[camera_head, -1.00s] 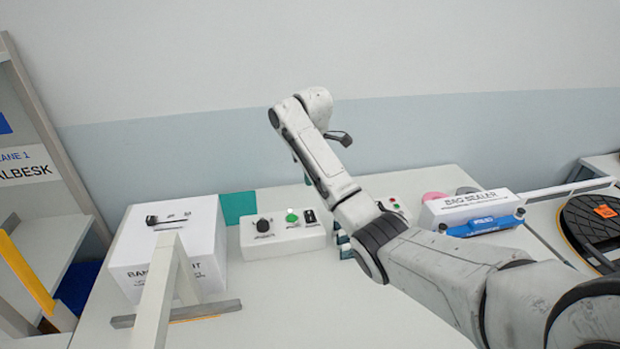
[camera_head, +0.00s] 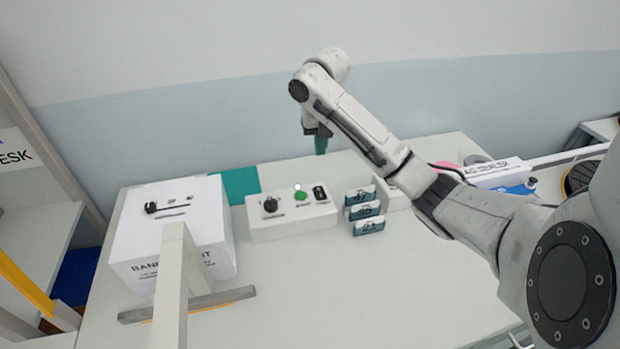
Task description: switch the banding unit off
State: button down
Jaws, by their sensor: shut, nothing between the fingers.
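The banding unit (camera_head: 137,225) is a white box at the left of the table, its front label partly hidden by a pale upright post. A black knob (camera_head: 151,208) and small dark marks are on its top. To its right is a white control box (camera_head: 290,228) with a black rotary knob (camera_head: 270,205), a green button (camera_head: 301,196) and a black switch (camera_head: 319,192). The switch's position is too small to tell. My gripper (camera_head: 320,146) is shut and empty, pointing down above and behind the control box's right end, apart from it. Its fingertips are small and dark in the view.
Several teal-and-white packs (camera_head: 362,212) stand right of the control box. A teal panel (camera_head: 240,184) is behind it. A bag sealer (camera_head: 497,171) stands at the far right, partly behind my arm. The pale post (camera_head: 172,285) rises at front left. The front middle table is clear.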

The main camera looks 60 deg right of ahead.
aim_at(317, 189)
jog(key=shift+a+f+n, duration=0.15)
jog(key=shift+n, duration=0.35)
jog(key=f, duration=0.4)
jog(key=d+f, duration=0.1)
jog(key=f, duration=0.4)
jog(key=w+f, duration=0.1)
jog(key=f, duration=0.4)
jog(key=shift+d, duration=0.15)
jog(key=shift+w, duration=0.1)
